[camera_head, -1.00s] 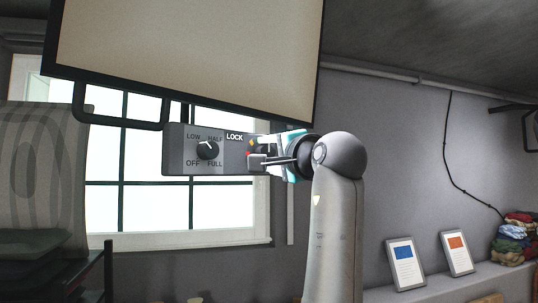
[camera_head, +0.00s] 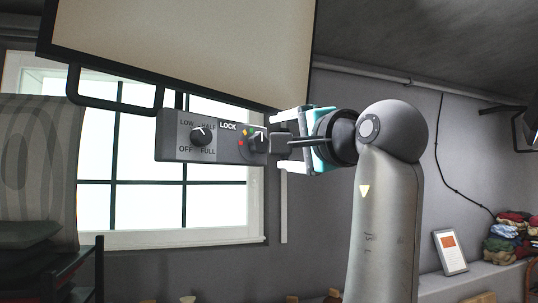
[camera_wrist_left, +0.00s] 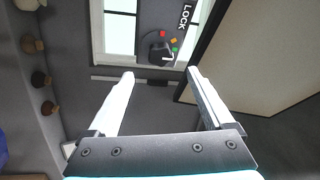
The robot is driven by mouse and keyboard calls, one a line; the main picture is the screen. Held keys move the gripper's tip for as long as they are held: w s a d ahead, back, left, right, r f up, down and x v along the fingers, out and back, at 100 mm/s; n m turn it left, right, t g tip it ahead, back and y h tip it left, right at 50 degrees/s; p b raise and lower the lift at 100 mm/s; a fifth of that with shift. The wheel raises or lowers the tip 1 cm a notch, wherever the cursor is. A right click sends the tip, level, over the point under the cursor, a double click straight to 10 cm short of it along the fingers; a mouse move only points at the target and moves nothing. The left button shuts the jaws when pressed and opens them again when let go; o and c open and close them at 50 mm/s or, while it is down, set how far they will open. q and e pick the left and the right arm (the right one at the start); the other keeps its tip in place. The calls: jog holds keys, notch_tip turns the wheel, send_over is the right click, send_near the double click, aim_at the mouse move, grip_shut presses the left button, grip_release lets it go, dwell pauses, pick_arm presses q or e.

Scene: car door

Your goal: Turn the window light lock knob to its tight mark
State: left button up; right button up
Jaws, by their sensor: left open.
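The control box (camera_head: 183,154) hangs below a large framed panel. Its lock knob (camera_head: 261,141) is dark with a light pointer line, under the LOCK label, with red, yellow and green marks on its left and upper left. The lock knob also shows in the left wrist view (camera_wrist_left: 159,54), ahead of the fingers. There the pointer lies near the green mark (camera_wrist_left: 175,50); I cannot tell whether it lines up exactly. My left gripper (camera_head: 284,142) is open and empty just right of the lock knob, apart from it. My right gripper is not in view.
A second knob (camera_head: 201,135), marked OFF, LOW, HALF and FULL, sits left on the same box. The framed panel (camera_head: 185,45) hangs close above. A bent black bar (camera_head: 115,105) is at its left. A window (camera_head: 150,210) is behind. Free room lies below the box.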

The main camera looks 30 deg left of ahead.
pick_arm(q)
jog(key=b+v, duration=0.1)
jog(key=v, duration=0.5)
jog(key=shift+s, duration=0.1)
